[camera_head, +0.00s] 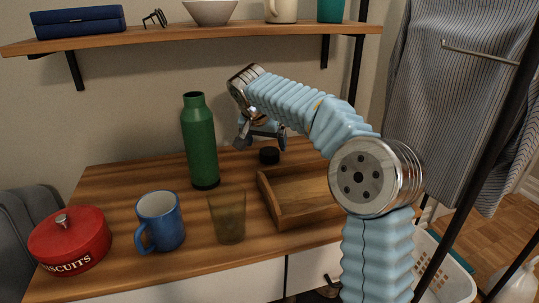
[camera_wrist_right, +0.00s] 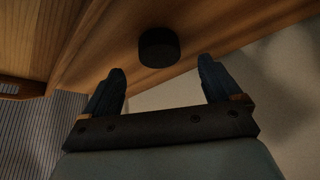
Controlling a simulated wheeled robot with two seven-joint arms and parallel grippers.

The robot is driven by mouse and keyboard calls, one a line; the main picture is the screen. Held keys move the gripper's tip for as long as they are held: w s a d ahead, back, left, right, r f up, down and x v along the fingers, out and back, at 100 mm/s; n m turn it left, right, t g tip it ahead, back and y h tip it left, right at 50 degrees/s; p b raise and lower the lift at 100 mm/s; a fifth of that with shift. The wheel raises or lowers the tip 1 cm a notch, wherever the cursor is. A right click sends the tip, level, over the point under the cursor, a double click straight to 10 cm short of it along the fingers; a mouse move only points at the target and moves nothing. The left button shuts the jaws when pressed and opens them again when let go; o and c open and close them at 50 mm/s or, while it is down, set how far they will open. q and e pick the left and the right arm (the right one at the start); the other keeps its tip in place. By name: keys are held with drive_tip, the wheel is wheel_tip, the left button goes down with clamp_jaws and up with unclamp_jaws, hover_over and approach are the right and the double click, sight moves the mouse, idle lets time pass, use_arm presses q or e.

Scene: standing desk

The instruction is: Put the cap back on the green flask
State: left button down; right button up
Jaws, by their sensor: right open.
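The green flask (camera_head: 200,142) stands upright on the desk with no cap on its neck. The black cap (camera_head: 269,155) lies on the desk to the right of the flask, behind the wooden tray. In the right wrist view the cap (camera_wrist_right: 158,48) is beyond the fingertips, roughly between their lines. My right gripper (camera_head: 262,143) is open and empty, above and close to the cap; its two fingers (camera_wrist_right: 160,78) are spread apart in the wrist view. My left gripper is not in view.
A wooden tray (camera_head: 262,196), a tumbler (camera_head: 228,218), a blue mug (camera_head: 161,221) and a red biscuit tin (camera_head: 70,240) stand on the desk (camera_head: 110,184). A shelf (camera_head: 180,36) with several items hangs above.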

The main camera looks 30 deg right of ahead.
sight(270, 150)
drive_tip(key=x, duration=0.5)
drive_tip(key=shift+w+d, duration=0.15)
drive_tip(key=shift+d, duration=0.05)
drive_tip(key=shift+r, duration=0.1)
drive_tip(key=c, duration=1.1)
drive_tip(key=shift+r, duration=0.65)
drive_tip(key=s+a+r, duration=0.2)
drive_tip(key=s+r, duration=0.2)
drive_tip(key=s+a+r+b, duration=0.1)
drive_tip(key=s+a+r, duration=0.1)
drive_tip(key=s+r, duration=0.1)
drive_tip(key=s+a+r, duration=0.3)
drive_tip(key=s+r, duration=0.1)
drive_tip(key=s, duration=0.1)
drive_tip(key=shift+s+r+b, duration=0.15)
drive_tip(key=shift+r+b, duration=0.2)
